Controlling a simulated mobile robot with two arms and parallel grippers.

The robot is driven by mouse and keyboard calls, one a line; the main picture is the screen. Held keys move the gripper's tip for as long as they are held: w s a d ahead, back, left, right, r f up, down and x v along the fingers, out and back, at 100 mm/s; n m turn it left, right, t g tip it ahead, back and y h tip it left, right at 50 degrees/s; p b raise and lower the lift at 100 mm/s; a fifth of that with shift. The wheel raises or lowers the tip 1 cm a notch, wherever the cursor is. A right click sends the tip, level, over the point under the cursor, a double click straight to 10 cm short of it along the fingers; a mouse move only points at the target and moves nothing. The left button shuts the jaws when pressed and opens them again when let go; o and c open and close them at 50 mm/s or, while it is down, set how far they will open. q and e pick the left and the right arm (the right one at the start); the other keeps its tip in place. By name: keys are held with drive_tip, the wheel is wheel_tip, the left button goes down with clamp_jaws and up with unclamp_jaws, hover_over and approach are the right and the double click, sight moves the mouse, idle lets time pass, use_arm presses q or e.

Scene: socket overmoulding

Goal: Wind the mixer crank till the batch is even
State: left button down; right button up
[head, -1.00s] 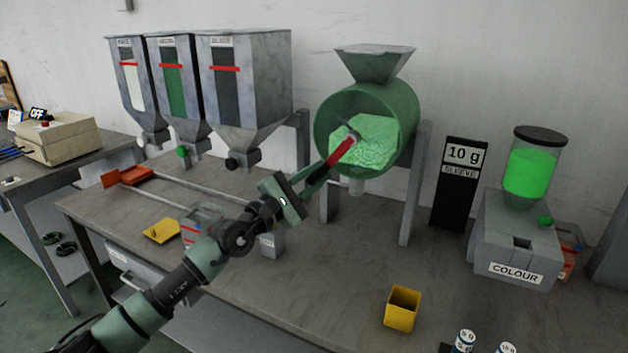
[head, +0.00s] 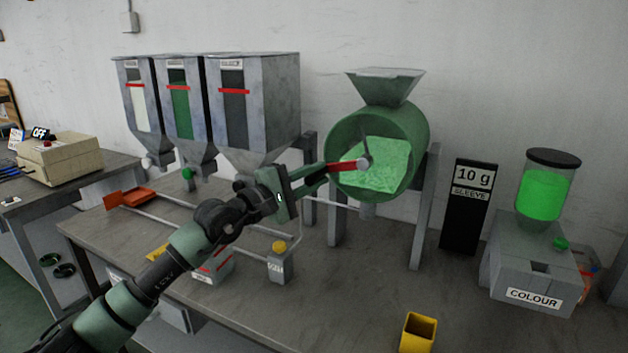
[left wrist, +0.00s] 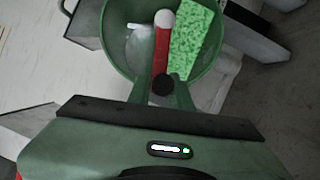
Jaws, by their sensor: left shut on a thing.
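The mixer is a green drum (head: 419,124) with a grey hopper (head: 386,87) on top, on grey legs. Bright green granules (head: 385,170) show through its front, their surface looking slightly speckled. The crank is a red arm (head: 343,167) on a grey hub, pointing left in the head view. My left gripper (head: 322,172) is shut at the crank's outer end. In the left wrist view the red crank arm (left wrist: 162,52) runs from the pale hub to a dark knob (left wrist: 163,84) between my fingers. My right gripper is not in view.
Three grey hoppers (head: 275,110) stand left of the mixer. A black 10 g sleeve sign (head: 468,215) and the colour unit (head: 530,262) stand to its right. A yellow cup (head: 418,333) stands at the front. Bench space before the mixer is clear.

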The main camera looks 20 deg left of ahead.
use_arm(q)
drive_tip(key=shift+r, duration=0.25)
drive_tip(key=c, duration=1.5)
unclamp_jaws()
drive_tip(key=shift+o, duration=1)
drive_tip(key=shift+d+f, duration=0.1)
